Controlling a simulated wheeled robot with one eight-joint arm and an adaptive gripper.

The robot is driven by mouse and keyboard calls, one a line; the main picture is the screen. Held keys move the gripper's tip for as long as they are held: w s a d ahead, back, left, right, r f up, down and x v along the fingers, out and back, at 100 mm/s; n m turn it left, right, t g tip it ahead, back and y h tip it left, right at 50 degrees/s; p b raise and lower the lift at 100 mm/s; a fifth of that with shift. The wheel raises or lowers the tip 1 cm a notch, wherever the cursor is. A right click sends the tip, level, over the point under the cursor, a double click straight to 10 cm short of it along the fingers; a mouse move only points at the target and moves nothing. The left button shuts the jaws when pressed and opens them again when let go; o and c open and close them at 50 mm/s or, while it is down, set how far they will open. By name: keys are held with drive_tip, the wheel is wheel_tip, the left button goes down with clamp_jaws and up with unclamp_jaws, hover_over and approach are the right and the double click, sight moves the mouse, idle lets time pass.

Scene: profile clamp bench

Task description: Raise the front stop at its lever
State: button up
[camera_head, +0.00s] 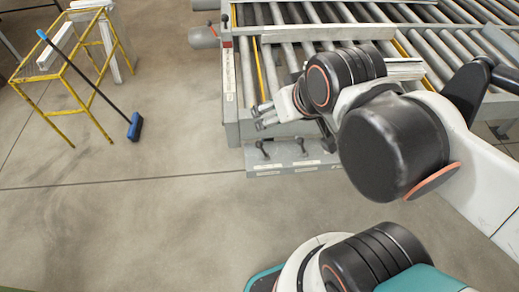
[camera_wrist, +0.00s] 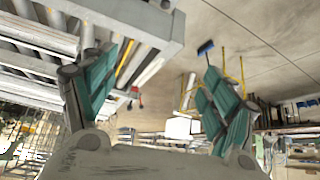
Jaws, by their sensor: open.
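The roller bench (camera_head: 232,115) fills the upper right of the head view. A grey labelled plate (camera_head: 285,170) sits low along its near end, with two small black levers, one at left (camera_head: 263,149) and one at right (camera_head: 302,146). I cannot tell for sure which part is the front stop. My gripper (camera_head: 262,115) is open and empty, above and apart from the left lever, its fingers pointing left. In the wrist view its two green-padded fingers (camera_wrist: 167,62) stand wide apart with nothing between them. My arm hides part of the bench and possibly the plate's right end.
A yellow frame stand (camera_head: 60,90) with pale profiles is at the upper left. A blue broom (camera_head: 135,126) leans on it. A small red and black part (camera_wrist: 133,94) shows by the bench edge in the wrist view.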

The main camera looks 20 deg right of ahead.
drive_tip(key=shift+w, duration=0.1)
drive_tip(key=c, duration=0.9)
drive_tip(key=shift+w+a+f+n+b, duration=0.1)
drive_tip(key=shift+w+f+n+b, duration=0.15)
drive_tip(key=shift+w+n+b, duration=0.1)
drive_tip(key=c, duration=0.5)
drive_tip(key=w+a+f+n+g+b, duration=0.1)
drive_tip(key=w+f+n+b, duration=0.1)
drive_tip(key=w+a+f+n+g+b, duration=0.1)
drive_tip(key=w+f+n+b, duration=0.1)
drive_tip(key=w, duration=0.1)
drive_tip(key=w+a+f+n+g+b, duration=0.1)
drive_tip(key=w+f+n, duration=0.1)
drive_tip(key=w+f, duration=0.1)
drive_tip(key=shift+w+f+n+y+b, duration=0.1)
drive_tip(key=shift+w+n+y+b, duration=0.1)
drive_tip(key=shift+n+y+b, duration=0.2)
clamp_jaws()
drive_tip(key=w+a+f+n+g+b, duration=0.3)
drive_tip(key=w+f+n+b, duration=0.1)
drive_tip(key=f, duration=0.5)
drive_tip(key=w+n, duration=0.1)
drive_tip(key=w, duration=0.1)
drive_tip(key=shift+w+f, duration=0.4)
